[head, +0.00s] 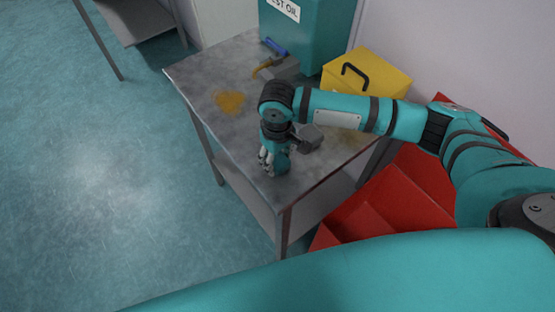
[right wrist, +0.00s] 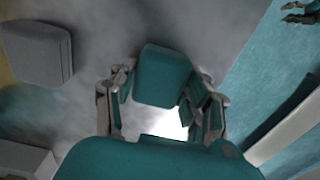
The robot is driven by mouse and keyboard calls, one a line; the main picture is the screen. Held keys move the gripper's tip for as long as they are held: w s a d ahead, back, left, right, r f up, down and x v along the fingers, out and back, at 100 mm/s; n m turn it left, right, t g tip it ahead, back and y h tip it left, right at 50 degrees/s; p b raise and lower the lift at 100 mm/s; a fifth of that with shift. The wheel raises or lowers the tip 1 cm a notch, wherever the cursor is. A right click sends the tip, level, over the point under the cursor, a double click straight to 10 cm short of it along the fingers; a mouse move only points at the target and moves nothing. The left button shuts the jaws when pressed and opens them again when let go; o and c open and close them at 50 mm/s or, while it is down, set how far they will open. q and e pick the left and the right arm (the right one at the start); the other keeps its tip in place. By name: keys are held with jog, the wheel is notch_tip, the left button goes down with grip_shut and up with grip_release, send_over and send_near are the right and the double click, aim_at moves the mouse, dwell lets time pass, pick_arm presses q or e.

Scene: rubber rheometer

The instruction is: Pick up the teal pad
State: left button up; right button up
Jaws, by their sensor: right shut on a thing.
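The teal pad (right wrist: 162,75) is a small block with rounded edges, seen between the fingers of my right gripper (right wrist: 160,100) in the right wrist view. The fingers are shut on its sides. In the head view my right gripper (head: 268,158) points down at the near part of the grey table, and the pad (head: 282,163) shows partly behind the fingers. I cannot tell whether the pad touches the tabletop. Dark finger-like parts, perhaps of my left gripper (right wrist: 300,13), show at the top right corner of the wrist view; their opening is unclear.
The grey table (head: 205,82) bears an orange stain (head: 230,102). A grey block (head: 308,138) is close beside my right wrist. A teal test oil container (head: 305,35) and a yellow box (head: 368,77) stand at the back. Red bins (head: 385,205) are at right.

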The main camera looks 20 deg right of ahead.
aim_at(277, 162)
jog(key=shift+r, duration=0.45)
jog(key=shift+s+a+r+b, duration=0.15)
jog(key=shift+s+r+b, duration=0.2)
jog(key=shift+r, duration=0.3)
jog(key=shift+s+a+r+b, duration=0.1)
jog(key=shift+r+b, duration=0.3)
jog(key=shift+r, duration=0.2)
jog(key=s+a+b, duration=0.1)
jog(key=s+a, duration=0.2)
jog(key=s, duration=0.3)
jog(key=s+a+r+b, duration=0.1)
jog(key=s+a, duration=0.2)
jog(key=s, duration=0.4)
jog(key=shift+s+a+r, duration=0.15)
jog(key=shift+s+r, duration=0.15)
